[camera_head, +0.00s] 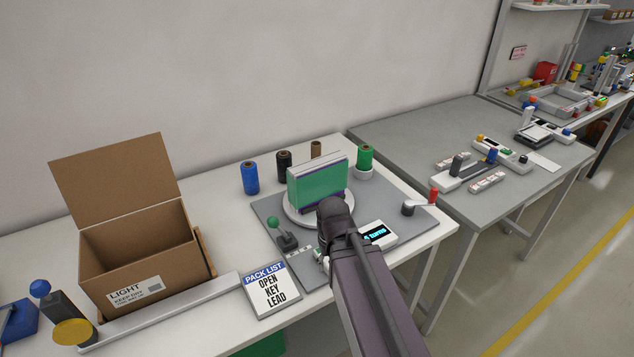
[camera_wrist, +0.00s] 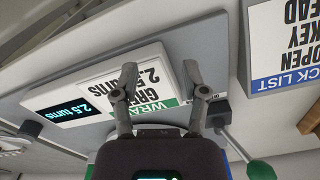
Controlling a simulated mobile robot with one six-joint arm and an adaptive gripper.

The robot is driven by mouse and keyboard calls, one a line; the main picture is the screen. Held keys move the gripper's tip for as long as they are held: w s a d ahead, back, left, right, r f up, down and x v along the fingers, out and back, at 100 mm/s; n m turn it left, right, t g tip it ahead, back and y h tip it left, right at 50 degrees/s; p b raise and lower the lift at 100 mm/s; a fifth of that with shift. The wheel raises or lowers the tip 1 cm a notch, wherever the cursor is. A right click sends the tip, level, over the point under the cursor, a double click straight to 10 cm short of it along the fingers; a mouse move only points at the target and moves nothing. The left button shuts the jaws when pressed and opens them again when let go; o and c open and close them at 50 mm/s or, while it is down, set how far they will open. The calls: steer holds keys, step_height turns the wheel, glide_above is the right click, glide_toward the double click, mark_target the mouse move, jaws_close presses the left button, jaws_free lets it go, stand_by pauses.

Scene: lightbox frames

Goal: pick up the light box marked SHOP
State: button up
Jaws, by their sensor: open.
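No SHOP marking can be read in either view. In the head view a block with a green front, purple edges and a pale top (camera_head: 318,186) stands upright on a round white turntable (camera_head: 297,216). An open cardboard carton (camera_head: 140,262), labelled LIGHT, stands at the left; its inside is mostly hidden. In the wrist view my gripper (camera_wrist: 163,88) is open, its two fingers apart with nothing held. It is over a white wrap card and a display (camera_wrist: 70,112) reading 2.5 turns. In the head view my arm hides the gripper.
A PACK LIST card (camera_head: 270,290) reads OPEN, KEY, LEAD. A green-knobbed lever (camera_head: 285,238) stands left of the turntable. Blue (camera_head: 250,178), black (camera_head: 284,166), brown and green (camera_head: 365,158) rolls stand behind. A grey rail lies before the carton. Another grey table (camera_head: 420,130) is at right.

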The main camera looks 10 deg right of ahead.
steer(key=o, duration=0.6)
steer(key=shift+w+r, duration=0.1)
steer(key=shift+w, duration=0.1)
steer(key=shift+c, duration=0.2)
steer(key=shift+w+r, duration=0.15)
steer(key=shift+w, duration=0.15)
steer(key=w+r+m+h+p, duration=0.1)
steer(key=w, duration=0.1)
steer(key=w+r+m+h+p, duration=0.1)
steer(key=w, duration=0.1)
steer(key=w+r+m+p, duration=0.1)
steer(key=w, duration=0.1)
steer(key=shift+d+r+h+p, duration=0.3)
steer(key=shift+r+h+p, duration=0.05)
steer(key=shift+r+h, duration=0.05)
steer(key=w+a+r+m+t+h+p, duration=0.2)
steer(key=w+a+r+m+h, duration=0.2)
steer(key=w+r, duration=0.3)
steer(key=w+a+r+m+t+h+p, duration=0.1)
steer(key=w+a+r+m+h+p, duration=0.2)
steer(key=w, duration=0.9)
step_height(320, 180, up, 4)
steer(key=a+m+h, duration=0.2)
steer(key=m, duration=0.2)
steer(key=shift+a+r+t, duration=0.2)
steer(key=shift+a+t, duration=0.15)
steer(key=shift+t, duration=0.05)
steer(key=shift+d, duration=0.1)
